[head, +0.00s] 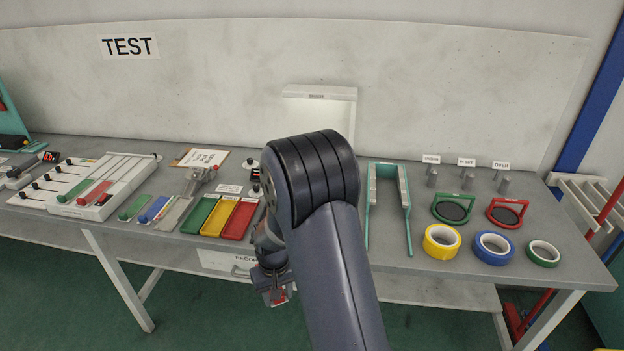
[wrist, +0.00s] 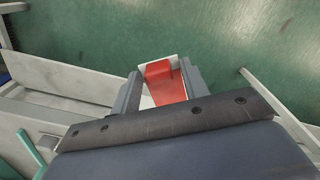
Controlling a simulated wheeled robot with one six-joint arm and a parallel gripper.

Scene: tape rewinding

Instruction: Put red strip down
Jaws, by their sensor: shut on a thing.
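My gripper (head: 274,288) hangs low in front of the table's front edge, with the green floor below it. It is shut on the red strip, a flat red piece with a pale border (wrist: 165,80), which sits between the two fingers in the wrist view. In the head view only a small red and white bit of the strip (head: 281,298) shows below the gripper. On the table, to the left of my arm, lie a green strip (head: 136,208), a blue strip (head: 155,208) and a grey strip (head: 174,214).
Green, yellow and red trays (head: 239,221) lie left of my arm. A white slider panel (head: 106,186) stands further left. Tape rolls (head: 442,241), round framed pieces (head: 453,210) and a teal fork-shaped frame (head: 370,215) are on the right. My arm hides the table's middle.

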